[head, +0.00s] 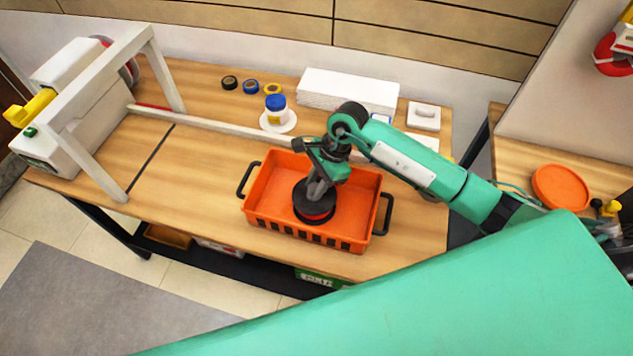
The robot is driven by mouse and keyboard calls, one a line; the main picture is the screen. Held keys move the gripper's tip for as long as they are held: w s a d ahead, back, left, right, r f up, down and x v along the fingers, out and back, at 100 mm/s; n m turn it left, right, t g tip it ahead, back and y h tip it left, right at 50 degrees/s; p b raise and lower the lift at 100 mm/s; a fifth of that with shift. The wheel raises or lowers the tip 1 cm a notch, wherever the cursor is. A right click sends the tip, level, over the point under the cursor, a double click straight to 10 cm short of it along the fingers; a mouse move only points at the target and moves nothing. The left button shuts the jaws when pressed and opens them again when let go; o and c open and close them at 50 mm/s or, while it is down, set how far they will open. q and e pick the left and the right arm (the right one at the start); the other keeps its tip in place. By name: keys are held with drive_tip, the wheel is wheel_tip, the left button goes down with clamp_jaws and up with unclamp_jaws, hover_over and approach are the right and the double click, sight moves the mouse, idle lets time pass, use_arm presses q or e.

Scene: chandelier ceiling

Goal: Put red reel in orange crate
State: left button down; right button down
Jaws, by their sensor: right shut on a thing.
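The orange crate (262,190) stands on the wooden table, with a dark handle at each end. My right gripper (318,190) reaches down over the crate from the right and is shut on the red reel (316,217). The reel shows a dark round top and a thin red band below its near edge. It is within the crate's outline, toward the front wall. I cannot tell whether it touches the crate floor. My left gripper is not in view.
A white-framed machine (85,105) stands at the table's left end. Tape rolls (250,86), a blue-lidded jar (275,108) and a white stack (348,92) are behind the crate. A white rail (210,125) crosses the table. Table left of the crate is clear.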

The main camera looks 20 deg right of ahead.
drive_tip(key=c, duration=1.6)
unclamp_jaws()
drive_tip(key=shift+f, duration=0.15)
drive_tip(key=o, duration=0.5)
drive_tip(key=shift+c, duration=0.2)
drive_tip(key=shift+r+p, duration=0.3)
drive_tip(key=shift+r, duration=0.05)
drive_tip(key=b+v, duration=0.3)
drive_tip(key=v, duration=0.8)
drive_tip(key=shift+d+r, duration=0.25)
drive_tip(key=shift+r, duration=0.1)
drive_tip(key=shift+f, duration=0.1)
